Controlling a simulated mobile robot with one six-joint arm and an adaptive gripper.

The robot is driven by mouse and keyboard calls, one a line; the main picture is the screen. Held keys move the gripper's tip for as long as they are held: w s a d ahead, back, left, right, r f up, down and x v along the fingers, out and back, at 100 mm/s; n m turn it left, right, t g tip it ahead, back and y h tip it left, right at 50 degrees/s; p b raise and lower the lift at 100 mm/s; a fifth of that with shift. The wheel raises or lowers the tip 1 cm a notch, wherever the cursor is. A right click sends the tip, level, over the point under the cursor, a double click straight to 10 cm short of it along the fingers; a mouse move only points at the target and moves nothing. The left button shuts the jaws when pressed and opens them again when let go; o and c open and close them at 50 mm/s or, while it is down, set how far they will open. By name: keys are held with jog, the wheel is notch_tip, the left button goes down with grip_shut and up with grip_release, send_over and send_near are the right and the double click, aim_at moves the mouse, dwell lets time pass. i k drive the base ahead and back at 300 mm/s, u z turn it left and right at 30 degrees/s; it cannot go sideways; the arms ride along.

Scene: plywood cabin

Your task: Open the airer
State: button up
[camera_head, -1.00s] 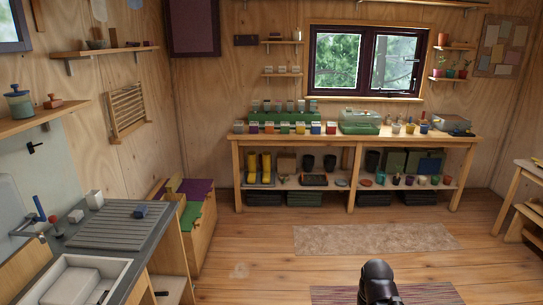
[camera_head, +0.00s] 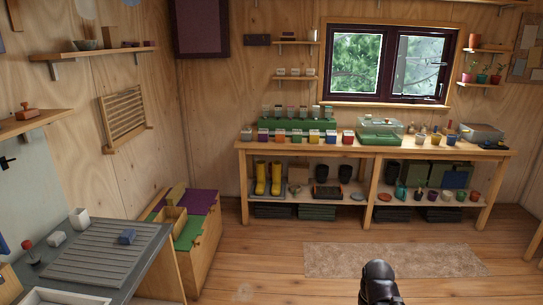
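The airer (camera_head: 126,117) is a slatted wooden rack folded flat against the left plywood wall, with a rail along its lower edge. It hangs below a wall shelf and above the wooden chest. A dark rounded part of my own arm shows at the bottom centre, well to the right of the airer and nearer to me. My gripper's fingers are not visible in this view.
A counter with a grey ribbed drainer (camera_head: 105,252) stands at lower left. A wooden chest (camera_head: 203,250) with green and purple lids is below the airer. A long workbench (camera_head: 350,148) lines the back wall. Floor around the rug (camera_head: 395,260) is clear.

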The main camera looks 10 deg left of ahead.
aim_at(103, 105)
jog(key=u, duration=0.25)
jog(key=i, duration=1.55)
jog(key=u, duration=0.55)
jog(key=i, duration=0.8)
jog(key=u, duration=0.4)
jog(key=i, duration=1.05)
jog(key=u, duration=0.2)
